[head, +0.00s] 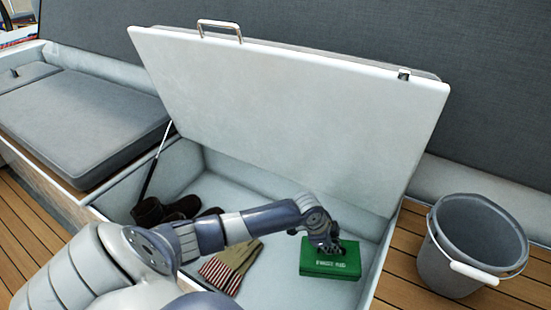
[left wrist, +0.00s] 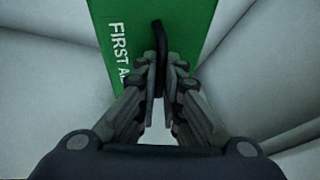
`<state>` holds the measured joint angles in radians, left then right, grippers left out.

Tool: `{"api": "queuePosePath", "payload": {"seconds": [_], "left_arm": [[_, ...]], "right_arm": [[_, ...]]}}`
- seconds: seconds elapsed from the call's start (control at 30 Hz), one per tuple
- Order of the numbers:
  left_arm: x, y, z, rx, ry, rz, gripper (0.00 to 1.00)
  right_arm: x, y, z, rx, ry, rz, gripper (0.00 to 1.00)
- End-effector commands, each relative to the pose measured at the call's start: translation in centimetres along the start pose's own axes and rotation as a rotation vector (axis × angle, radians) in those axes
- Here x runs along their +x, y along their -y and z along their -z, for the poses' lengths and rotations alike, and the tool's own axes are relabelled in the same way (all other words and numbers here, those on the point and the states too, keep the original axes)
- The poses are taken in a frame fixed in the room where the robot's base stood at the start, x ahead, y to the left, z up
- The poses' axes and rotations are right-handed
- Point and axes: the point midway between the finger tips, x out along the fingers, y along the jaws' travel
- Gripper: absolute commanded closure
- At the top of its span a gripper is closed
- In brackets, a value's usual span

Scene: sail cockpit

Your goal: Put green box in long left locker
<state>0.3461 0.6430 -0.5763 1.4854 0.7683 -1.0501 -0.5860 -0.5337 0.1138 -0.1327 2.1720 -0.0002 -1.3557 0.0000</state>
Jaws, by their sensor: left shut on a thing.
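The green box (head: 331,262) with white lettering is inside the open locker (head: 222,165), near its right end. It also shows in the left wrist view (left wrist: 119,30), where the lettering starts with "FIRST A". My left gripper (head: 327,243) is over the box's top. In the left wrist view the fingers (left wrist: 160,80) are closed on the box's dark handle (left wrist: 159,45). I cannot tell whether the box rests on the locker floor or hangs just above it. My right gripper is not in view.
The locker lid (head: 285,110) stands raised, with a metal handle (head: 220,27). Dark shoes (head: 163,209) and striped gloves (head: 229,266) lie in the locker. A grey bucket (head: 470,245) stands to the right on wooden slats. A grey cushion (head: 75,125) lies to the left.

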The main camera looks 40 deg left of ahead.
Motion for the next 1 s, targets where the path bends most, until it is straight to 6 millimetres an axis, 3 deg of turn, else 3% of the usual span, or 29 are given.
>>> {"api": "queuePosePath", "payload": {"seconds": [0.17, 0.57, 0.87, 1.0], "left_arm": [[0.4, 0.0, -0.1, 0.0, -0.002, 0.002, 1.0], [4.6, -0.9, -1.9, 0.001, -0.001, 0.003, 1.0], [6.8, -1.4, -2.8, 0.0, -0.001, 0.002, 1.0], [8.7, -1.8, -3.5, -0.001, -0.001, 0.002, 1.0]], "right_arm": [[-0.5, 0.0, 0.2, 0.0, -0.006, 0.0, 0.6], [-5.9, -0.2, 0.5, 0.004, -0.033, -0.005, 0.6], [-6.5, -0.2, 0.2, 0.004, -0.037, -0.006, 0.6], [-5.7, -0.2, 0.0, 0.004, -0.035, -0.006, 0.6]]}}
